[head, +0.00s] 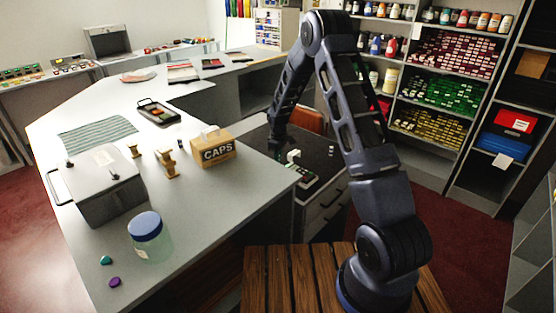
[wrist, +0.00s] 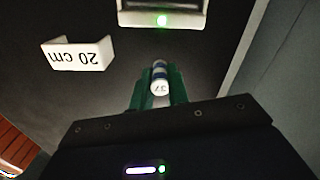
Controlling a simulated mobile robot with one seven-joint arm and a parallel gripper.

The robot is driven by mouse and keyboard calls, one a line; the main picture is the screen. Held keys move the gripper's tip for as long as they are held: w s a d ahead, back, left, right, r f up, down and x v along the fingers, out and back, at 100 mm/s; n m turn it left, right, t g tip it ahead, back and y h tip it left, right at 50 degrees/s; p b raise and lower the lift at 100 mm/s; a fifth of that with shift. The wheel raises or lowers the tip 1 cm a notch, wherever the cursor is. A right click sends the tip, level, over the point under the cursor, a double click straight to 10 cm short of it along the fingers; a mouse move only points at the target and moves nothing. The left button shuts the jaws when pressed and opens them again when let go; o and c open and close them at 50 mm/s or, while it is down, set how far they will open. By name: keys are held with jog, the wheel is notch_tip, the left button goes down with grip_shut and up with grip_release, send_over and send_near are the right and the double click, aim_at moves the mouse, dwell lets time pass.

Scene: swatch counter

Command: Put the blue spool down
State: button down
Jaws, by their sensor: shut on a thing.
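I cannot tell whether the spool touches that surface. In the head view my arm reaches down to the dark top (head: 314,150) of a lower unit beside the pale counter. The spool cannot be made out there.
In the wrist view a white sign reading 20 cm (wrist: 78,55) stands left of the spool, and a pale frame with a green light (wrist: 162,18) lies beyond it. A CAPS box (head: 214,150), a jar (head: 149,240) and a grey case (head: 98,188) stand on the counter.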

jog(key=shift+f, duration=0.7)
jog(key=shift+f, duration=0.2)
jog(key=c, duration=1.4)
grip_release()
jog(key=shift+o, duration=0.2)
jog(key=shift+r, duration=0.1)
